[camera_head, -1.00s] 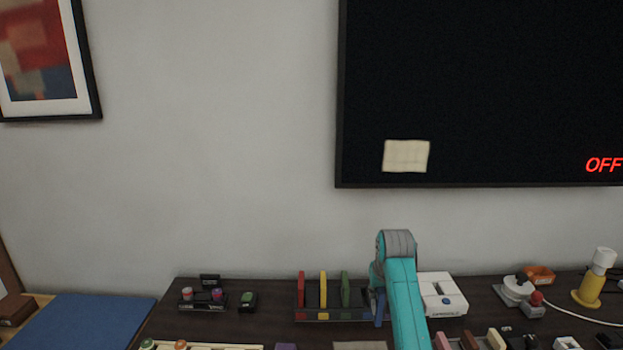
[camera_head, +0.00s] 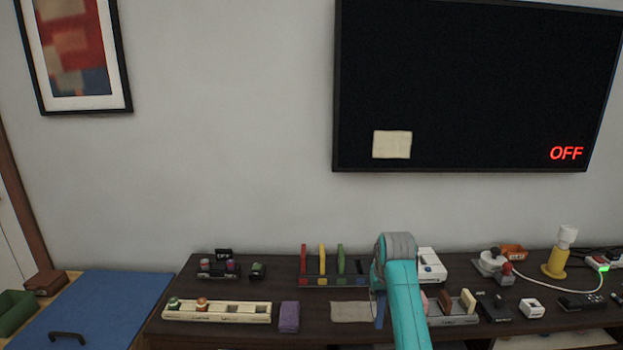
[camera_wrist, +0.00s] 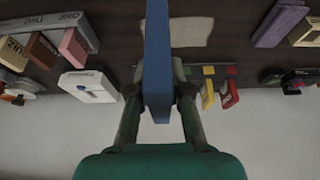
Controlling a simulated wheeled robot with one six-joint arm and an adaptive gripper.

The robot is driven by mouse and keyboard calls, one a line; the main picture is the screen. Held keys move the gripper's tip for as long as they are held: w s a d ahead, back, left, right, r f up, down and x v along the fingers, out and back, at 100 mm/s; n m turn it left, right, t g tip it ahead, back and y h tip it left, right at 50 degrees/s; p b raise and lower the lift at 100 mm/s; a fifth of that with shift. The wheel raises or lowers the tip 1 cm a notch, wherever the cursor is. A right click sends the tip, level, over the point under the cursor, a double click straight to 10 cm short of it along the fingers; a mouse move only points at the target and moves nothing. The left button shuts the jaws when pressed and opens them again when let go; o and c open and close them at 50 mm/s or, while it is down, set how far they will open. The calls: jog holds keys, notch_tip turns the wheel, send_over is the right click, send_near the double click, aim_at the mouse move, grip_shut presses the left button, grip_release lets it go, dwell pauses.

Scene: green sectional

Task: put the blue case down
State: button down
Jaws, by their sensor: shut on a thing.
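The blue case (camera_wrist: 158,60) is a thin upright slab, held between the two fingers of my gripper (camera_wrist: 158,88) in the wrist view. In the head view a narrow strip of the case (camera_head: 379,309) shows left of my teal arm, which hides the gripper. The case appears just right of a flat beige mat (camera_head: 350,312) and in front of a dark rack (camera_head: 318,282). The rack holds a red case (camera_head: 303,259), a yellow case (camera_head: 322,260) and a green case (camera_head: 341,261). I cannot tell whether the blue case touches the tabletop.
A white device (camera_head: 431,264) stands behind my arm. A grey tray with blocks (camera_head: 455,319) is right of my arm. The beige mat looks bare.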

aim_at(379, 326)
jog(key=s+f, duration=0.1)
jog(key=f, duration=0.1)
jog(key=s+f, duration=0.1)
jog(key=f, duration=0.2)
jog(key=s+f, duration=0.2)
jog(key=f, duration=0.1)
jog(key=shift+s+f, duration=0.1)
jog(key=shift+f, duration=0.05)
jog(key=s+f, duration=2.1)
jog(key=s, duration=0.3)
jog(key=shift+s, duration=0.4)
